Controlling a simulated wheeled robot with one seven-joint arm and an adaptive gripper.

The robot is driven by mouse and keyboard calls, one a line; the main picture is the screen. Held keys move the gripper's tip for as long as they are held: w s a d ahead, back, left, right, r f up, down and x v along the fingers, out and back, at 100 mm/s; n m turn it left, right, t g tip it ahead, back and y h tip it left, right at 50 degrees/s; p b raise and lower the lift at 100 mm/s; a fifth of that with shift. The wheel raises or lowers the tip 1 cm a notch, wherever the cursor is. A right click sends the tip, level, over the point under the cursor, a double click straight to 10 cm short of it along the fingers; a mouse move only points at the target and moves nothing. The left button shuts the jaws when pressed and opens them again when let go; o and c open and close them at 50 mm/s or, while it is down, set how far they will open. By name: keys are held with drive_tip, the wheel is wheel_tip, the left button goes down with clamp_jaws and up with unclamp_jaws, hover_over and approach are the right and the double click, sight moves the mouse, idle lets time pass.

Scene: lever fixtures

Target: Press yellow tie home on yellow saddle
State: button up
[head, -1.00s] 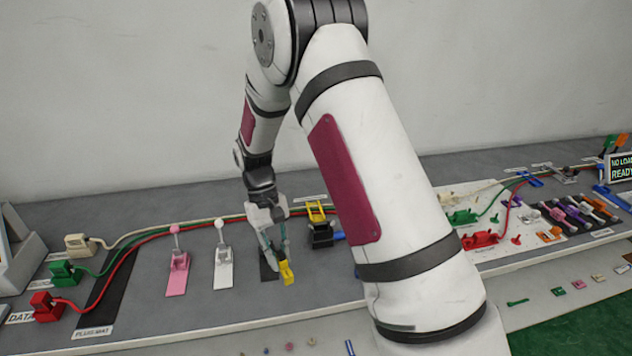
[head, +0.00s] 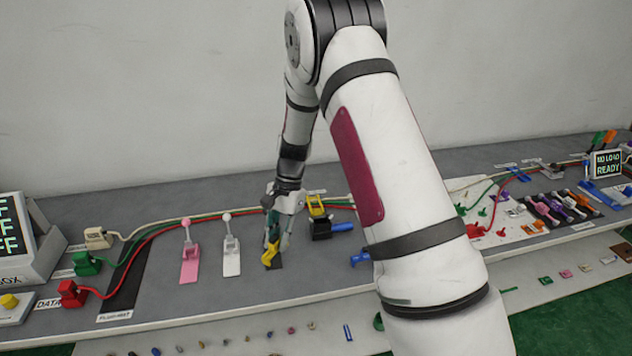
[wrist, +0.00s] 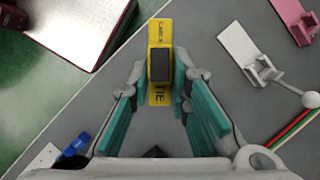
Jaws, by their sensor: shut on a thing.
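The yellow tie (head: 269,256) is in my gripper (head: 276,240), low over a dark plate (head: 277,265) on the grey bench. In the wrist view the tie (wrist: 160,98) is a yellow strip with printed lettering and a dark block across it. It lies between the teal pads of my gripper (wrist: 161,80), which is shut on it. I cannot tell whether the tie touches what is under it. I cannot make out a separate yellow saddle. A black fixture (head: 321,229) with a yellow upper part (head: 317,206) stands just right of my gripper.
A white lever fixture (head: 231,262) and a pink one (head: 189,268) stand to the left. Red, green and cream cables run along the bench behind. A blue handle (head: 343,227) lies right of the black fixture. The bench front edge is close.

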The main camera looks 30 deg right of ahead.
drive_tip(key=w+d+f+m+t+h, duration=0.1)
drive_tip(key=w+d+m+t+h, duration=0.1)
drive_tip(key=d+m, duration=0.8)
drive_tip(key=w+d+f+m+t+h, duration=0.2)
drive_tip(key=d+m, duration=0.9)
drive_tip(key=m, duration=0.6)
drive_tip(key=shift+w+d+t+h, duration=0.15)
drive_tip(key=shift+w+t+h, duration=0.35)
drive_tip(key=shift+t, duration=0.7)
drive_tip(key=shift+r, duration=0.1)
